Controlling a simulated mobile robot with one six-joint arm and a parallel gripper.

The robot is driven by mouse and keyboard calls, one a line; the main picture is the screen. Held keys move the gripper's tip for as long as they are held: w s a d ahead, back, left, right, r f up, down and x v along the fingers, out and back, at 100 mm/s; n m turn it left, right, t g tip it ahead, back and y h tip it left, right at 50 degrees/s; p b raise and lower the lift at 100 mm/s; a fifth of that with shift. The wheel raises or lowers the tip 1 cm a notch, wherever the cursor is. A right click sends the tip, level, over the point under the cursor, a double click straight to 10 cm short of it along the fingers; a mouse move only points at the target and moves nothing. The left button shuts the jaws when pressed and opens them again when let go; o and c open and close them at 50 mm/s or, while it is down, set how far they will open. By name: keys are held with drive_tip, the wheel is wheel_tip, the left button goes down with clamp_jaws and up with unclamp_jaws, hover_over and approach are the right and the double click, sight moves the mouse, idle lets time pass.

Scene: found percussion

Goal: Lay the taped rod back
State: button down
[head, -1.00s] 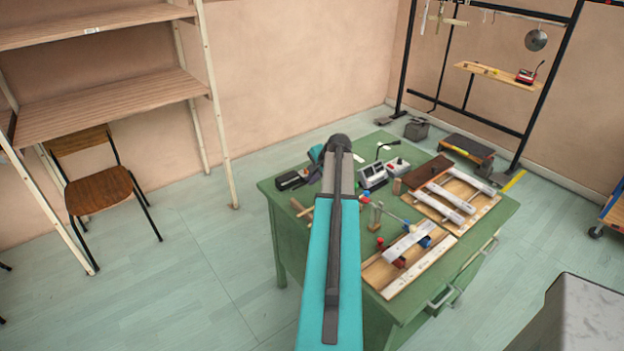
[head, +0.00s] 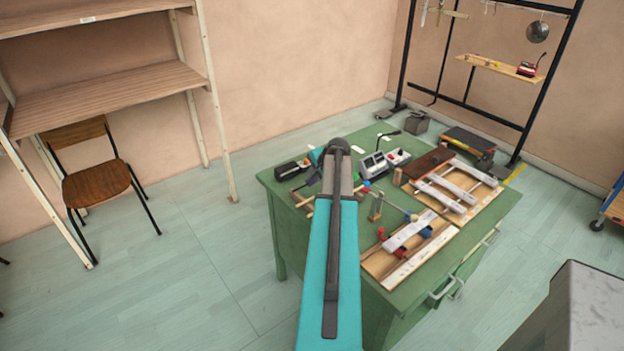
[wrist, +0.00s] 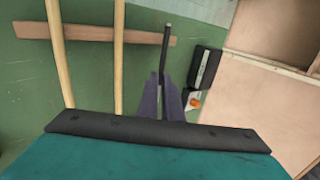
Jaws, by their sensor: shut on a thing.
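A slim dark rod (wrist: 165,48) with a paler tip is held between the fingers of my gripper (wrist: 161,98) in the wrist view. It points away from my gripper over the green table (wrist: 30,75); contact with the tabletop cannot be told. Two pale wooden rods (wrist: 118,50) lie to its left across a brown wooden strip (wrist: 85,33).
A black box with an orange knob (wrist: 203,70) sits close right of the held rod. In the head view, white-barred wooden frames (head: 400,268), a small stand (head: 376,206) and grey devices (head: 374,165) crowd the table's right. Shelves (head: 110,95) and a chair (head: 97,186) stand left.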

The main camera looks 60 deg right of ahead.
drive_tip(key=shift+f, duration=0.3)
drive_tip(key=shift+f, duration=0.3)
idle(0.8)
drive_tip(key=c, duration=1.9)
unclamp_jaws()
drive_tip(key=shift+o, duration=0.2)
drive_tip(key=b+v, duration=0.2)
drive_tip(key=v, duration=1.1)
drive_tip(key=shift+s+r+b, duration=0.25)
drive_tip(key=shift+s+b, duration=0.05)
drive_tip(key=shift+b, duration=0.1)
drive_tip(key=shift+a, duration=0.1)
